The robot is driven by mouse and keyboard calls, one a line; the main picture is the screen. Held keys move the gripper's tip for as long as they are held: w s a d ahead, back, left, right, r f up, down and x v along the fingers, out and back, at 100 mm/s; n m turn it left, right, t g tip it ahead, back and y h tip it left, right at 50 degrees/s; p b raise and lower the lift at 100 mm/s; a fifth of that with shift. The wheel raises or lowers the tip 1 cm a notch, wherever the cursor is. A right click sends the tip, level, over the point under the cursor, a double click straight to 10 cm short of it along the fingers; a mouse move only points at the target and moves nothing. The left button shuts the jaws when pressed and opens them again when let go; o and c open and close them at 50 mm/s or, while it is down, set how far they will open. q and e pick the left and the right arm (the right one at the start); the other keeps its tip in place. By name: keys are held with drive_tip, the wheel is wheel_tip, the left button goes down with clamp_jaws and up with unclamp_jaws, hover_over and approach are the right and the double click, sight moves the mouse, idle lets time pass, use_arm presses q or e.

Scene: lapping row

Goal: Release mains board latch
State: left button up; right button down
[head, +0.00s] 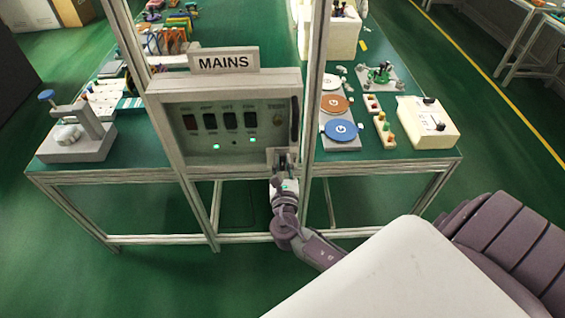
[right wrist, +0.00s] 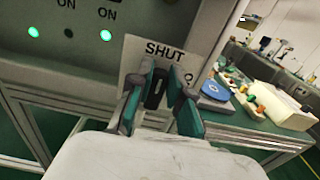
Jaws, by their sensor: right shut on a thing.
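The mains board (head: 227,116) is a grey box under a MAINS sign (head: 224,62), mounted on the bench frame. Its front has several dark switches and two green lamps. In the right wrist view, a small dark latch (right wrist: 156,88) sits at the board's lower right corner, in front of a plate marked SHUT (right wrist: 165,49). My right gripper (right wrist: 160,98) is shut on the latch, one finger on each side. In the head view my right gripper (head: 285,170) is at the board's lower right corner and hides most of the latch. My left gripper is not in view.
Metal posts (head: 313,90) stand on both sides of the board. To the right on the green bench are a blue disc (head: 341,129), an orange disc (head: 334,104) and a cream box (head: 428,122). A grey press-like tool (head: 76,140) stands at left. The floor in front is clear.

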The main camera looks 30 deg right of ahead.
drive_tip(key=shift+s+d+f+m+b, duration=0.15)
drive_tip(key=shift+d+f+m+b, duration=0.15)
drive_tip(key=shift+m+b, duration=2.4)
drive_tip(key=shift+s+d+f+m+b, duration=0.15)
drive_tip(key=shift+d+f+m+b, duration=0.15)
drive_tip(key=shift+m+b, duration=2.4)
drive_tip(key=shift+s+d+f+m+b, duration=0.3)
drive_tip(key=shift+m+b, duration=1.5)
drive_tip(key=shift+m, duration=1.7)
drive_tip(key=shift+w+a, duration=0.15)
drive_tip(key=c, duration=1.1)
unclamp_jaws()
